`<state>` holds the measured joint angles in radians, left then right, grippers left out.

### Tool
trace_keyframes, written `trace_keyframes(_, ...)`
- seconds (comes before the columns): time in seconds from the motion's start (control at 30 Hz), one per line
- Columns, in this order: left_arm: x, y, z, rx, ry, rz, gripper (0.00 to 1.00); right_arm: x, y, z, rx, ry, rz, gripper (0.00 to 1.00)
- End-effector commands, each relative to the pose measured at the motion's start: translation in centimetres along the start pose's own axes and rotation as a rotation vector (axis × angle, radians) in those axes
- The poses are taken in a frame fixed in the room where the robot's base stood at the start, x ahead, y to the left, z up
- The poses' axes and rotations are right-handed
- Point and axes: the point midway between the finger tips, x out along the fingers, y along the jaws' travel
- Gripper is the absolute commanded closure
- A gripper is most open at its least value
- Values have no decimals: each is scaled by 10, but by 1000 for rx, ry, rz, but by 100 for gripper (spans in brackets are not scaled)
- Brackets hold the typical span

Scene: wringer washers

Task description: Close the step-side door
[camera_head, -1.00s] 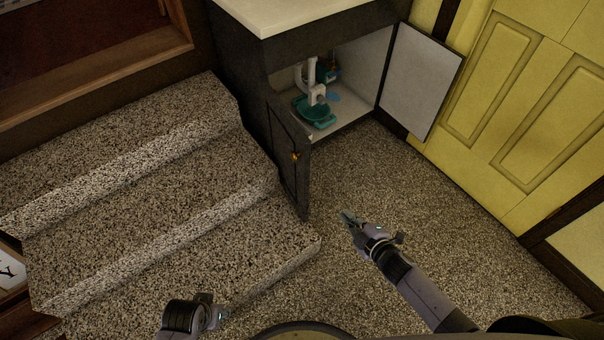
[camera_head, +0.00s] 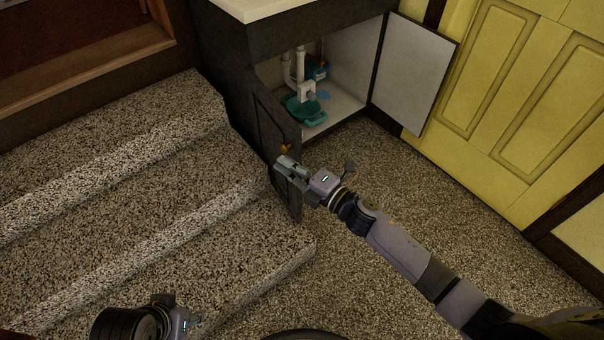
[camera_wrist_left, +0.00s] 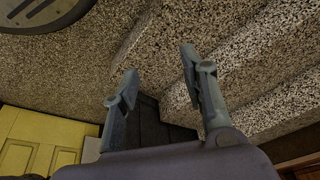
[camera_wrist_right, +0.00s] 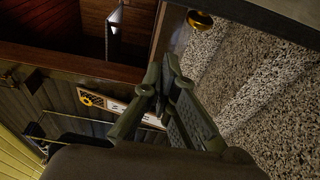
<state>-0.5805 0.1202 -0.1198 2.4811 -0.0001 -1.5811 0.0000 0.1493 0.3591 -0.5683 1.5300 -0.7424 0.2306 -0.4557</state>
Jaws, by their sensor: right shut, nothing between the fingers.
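The step-side door (camera_head: 268,128) is a dark panel with an orange-brass knob (camera_head: 286,148). It stands open beside the stone steps, swung out from the dark cabinet. My right gripper (camera_head: 281,163) is shut and empty, just below the knob in the head view, and covers part of the door. I cannot tell whether it touches the door. The shut fingers also show in the right wrist view (camera_wrist_right: 163,75), with a brass knob (camera_wrist_right: 200,20) above them. My left gripper (camera_head: 198,320) is low over the steps; its fingers are spread and empty in the left wrist view (camera_wrist_left: 158,62).
The other cabinet door (camera_head: 414,76) is open, its pale inner face showing. White pipes and a teal basin (camera_head: 303,110) are inside the cabinet. Speckled steps (camera_head: 130,185) fill the left, and a yellow panelled door (camera_head: 510,90) stands right. The floor between is clear.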

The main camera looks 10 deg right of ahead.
Motion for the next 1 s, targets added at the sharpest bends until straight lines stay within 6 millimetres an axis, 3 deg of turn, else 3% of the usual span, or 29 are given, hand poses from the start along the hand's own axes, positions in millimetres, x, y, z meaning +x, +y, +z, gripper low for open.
trace_keyframes(0.13, 6, 0, 2, 0, 0, 0, 60, 33, 0, 0, -1, 0, 2, 100)
trace_keyframes(0.4, 10, 2, -16, 3, 79, 4, 60, 18, -1, 33, 0, -1, -1, 100)
trace_keyframes(1.0, 11, 3, -23, 3, 111, 4, 60, 10, -1, 45, -1, 3, -2, 100)
